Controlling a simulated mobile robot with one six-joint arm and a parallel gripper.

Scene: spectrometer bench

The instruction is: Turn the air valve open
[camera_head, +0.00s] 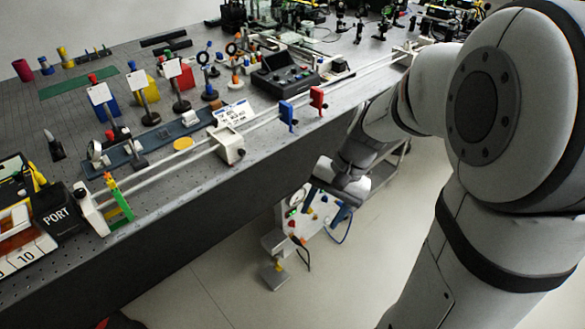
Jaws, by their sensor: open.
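My gripper (325,203) hangs low beside the front of the bench, at the centre of the view. Its jaws are open, with two blue finger ends apart. Just below and behind it is a small white panel (318,222) with several coloured knobs or fittings in red, green, yellow and blue. The panel sits below the bench top, near the floor. I cannot tell which fitting is the air valve, nor how any handle is turned. The gripper overlaps part of the panel, and I see no clear contact.
The grey bench (200,190) fills the left, crowded with optics and coloured posts. A long white rail (270,118) with blue and red carriers runs near its front edge. The light floor (235,285) is mostly clear.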

